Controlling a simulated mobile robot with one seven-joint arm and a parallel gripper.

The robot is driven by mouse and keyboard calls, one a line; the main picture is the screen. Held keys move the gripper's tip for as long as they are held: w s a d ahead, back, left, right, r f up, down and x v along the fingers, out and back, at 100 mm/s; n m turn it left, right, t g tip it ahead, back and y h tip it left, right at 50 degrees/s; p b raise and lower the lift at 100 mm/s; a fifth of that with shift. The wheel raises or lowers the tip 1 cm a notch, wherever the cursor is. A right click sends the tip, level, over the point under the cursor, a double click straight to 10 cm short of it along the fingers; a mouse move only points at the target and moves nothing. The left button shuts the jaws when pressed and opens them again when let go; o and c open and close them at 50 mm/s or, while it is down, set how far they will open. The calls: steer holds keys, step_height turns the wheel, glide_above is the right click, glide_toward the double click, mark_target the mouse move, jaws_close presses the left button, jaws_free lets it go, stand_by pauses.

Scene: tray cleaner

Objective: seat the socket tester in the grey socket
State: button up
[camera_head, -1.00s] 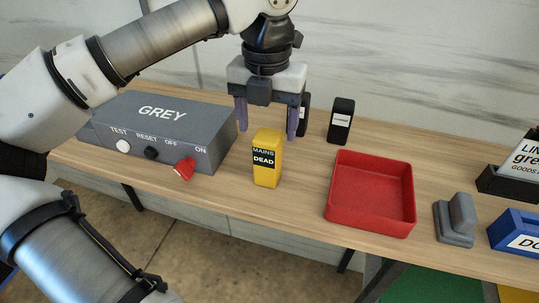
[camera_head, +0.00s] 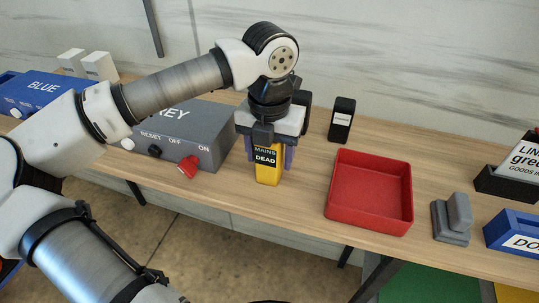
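The yellow block marked MAINS DEAD (camera_head: 268,173), which looks like the socket tester, stands upright on the wooden bench. My gripper (camera_head: 270,156) is directly over it, pointing down, with one purple finger on each side of the block. Whether the fingers touch it is too small to tell. The grey box marked GREY (camera_head: 215,137) stands to the left, partly hidden behind my arm. Its front has a white TEST button, a black RESET button and a red OFF/ON switch (camera_head: 188,166). I cannot make out a socket opening on it.
A red tray (camera_head: 340,212) is right of the block. A black labelled block (camera_head: 341,121) stands behind, another dark one is partly hidden behind my gripper. A grey stepped piece (camera_head: 451,222) and a blue holder (camera_head: 515,232) are farther right. A BLUE box (camera_head: 45,92) is far left.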

steer(key=c, duration=0.8)
